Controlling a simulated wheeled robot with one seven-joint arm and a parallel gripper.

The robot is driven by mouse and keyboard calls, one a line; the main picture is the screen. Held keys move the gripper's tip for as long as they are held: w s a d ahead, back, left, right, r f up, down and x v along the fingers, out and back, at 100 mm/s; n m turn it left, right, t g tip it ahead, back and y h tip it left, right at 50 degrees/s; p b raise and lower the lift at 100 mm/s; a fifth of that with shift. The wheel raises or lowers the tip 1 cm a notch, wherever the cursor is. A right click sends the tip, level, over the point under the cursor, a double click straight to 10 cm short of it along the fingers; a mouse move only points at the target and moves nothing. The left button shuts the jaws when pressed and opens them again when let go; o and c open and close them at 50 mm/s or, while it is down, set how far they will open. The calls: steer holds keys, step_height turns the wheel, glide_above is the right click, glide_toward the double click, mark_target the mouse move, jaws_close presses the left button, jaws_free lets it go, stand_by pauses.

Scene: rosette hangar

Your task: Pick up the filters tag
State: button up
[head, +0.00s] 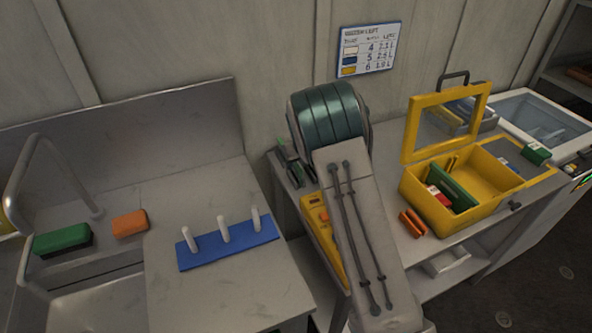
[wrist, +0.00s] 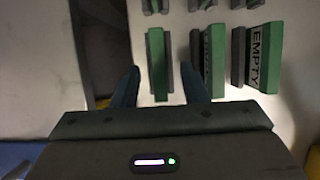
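In the wrist view, several green tags with dark grey backs stand on a pale surface. One green tag (wrist: 158,66) shows mostly its edge, and its label cannot be read. It is in line with the gap between my fingers. A second green tag (wrist: 215,62) stands right of it, its lettering too partial to read. A third tag (wrist: 264,56) reads EMPTY. I cannot tell which is the filters tag. My gripper (wrist: 158,84) is open, with clear space on both sides of the first tag. In the head view my arm hides the gripper.
In the head view, a yellow box (head: 452,222) with an open lid stands on the right counter, with orange blocks (head: 413,223) beside it. A blue peg base (head: 228,244) lies left, near a green block (head: 62,239) and an orange block (head: 130,223). A chart (head: 369,49) hangs behind.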

mark_target(296, 164)
steer(key=shift+x, duration=1.65)
steer(key=shift+w+a+r, duration=0.1)
jaws_close()
steer(key=shift+r, duration=0.1)
